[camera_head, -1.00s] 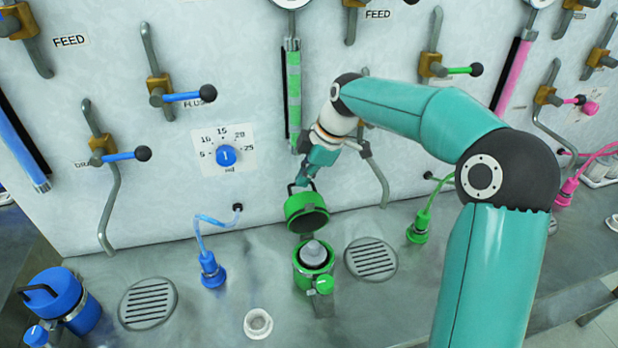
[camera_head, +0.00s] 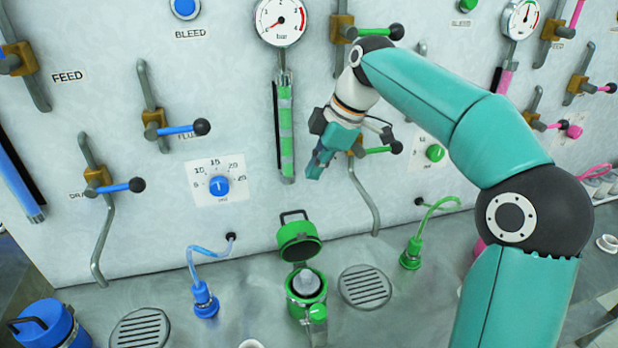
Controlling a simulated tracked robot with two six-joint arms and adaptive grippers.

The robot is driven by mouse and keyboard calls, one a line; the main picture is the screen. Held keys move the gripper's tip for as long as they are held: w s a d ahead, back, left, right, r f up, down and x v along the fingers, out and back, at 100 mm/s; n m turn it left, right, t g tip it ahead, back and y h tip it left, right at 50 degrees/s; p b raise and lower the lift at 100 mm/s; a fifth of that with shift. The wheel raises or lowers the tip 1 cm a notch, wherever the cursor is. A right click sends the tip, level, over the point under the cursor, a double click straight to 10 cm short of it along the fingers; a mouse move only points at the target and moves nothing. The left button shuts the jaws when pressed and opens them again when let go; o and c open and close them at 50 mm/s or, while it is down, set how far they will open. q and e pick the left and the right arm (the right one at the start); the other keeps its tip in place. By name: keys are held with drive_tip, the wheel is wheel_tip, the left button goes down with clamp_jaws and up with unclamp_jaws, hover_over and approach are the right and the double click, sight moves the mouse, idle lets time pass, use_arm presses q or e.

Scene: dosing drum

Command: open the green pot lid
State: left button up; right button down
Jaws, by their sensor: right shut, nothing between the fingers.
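The green pot (camera_head: 307,288) stands on the steel bench with a grey, dome-shaped piece inside its mouth. Its green lid (camera_head: 299,241) is tipped up and back, open, with its dark inner side showing and a black handle at the top. A small green knob or latch (camera_head: 317,313) sits at the pot's front. My right gripper (camera_head: 314,172) is shut and empty, in front of the panel, above the lid and apart from it. My left gripper is not in view.
A blue pot (camera_head: 42,325) is at the lower left. Round drain grates (camera_head: 366,287) flank the green pot. Blue (camera_head: 205,300) and green (camera_head: 411,254) hose fittings stand on the bench. Valve levers (camera_head: 182,129) stick out from the panel, and one green-handled lever (camera_head: 380,150) is close to my right gripper.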

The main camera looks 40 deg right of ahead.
drive_tip(key=m, duration=0.2)
drive_tip(key=m+t+h+b, duration=0.2)
drive_tip(key=m+h+b, duration=0.3)
drive_tip(key=m+b, duration=1.1)
approach(292, 213)
drive_tip(key=shift+n, duration=0.7)
drive_tip(key=b+x, duration=0.4)
drive_tip(key=x, duration=0.2)
drive_tip(key=shift+f, duration=0.15)
drive_tip(key=shift+w+d+f, duration=0.1)
drive_tip(key=shift+w+f, duration=0.25)
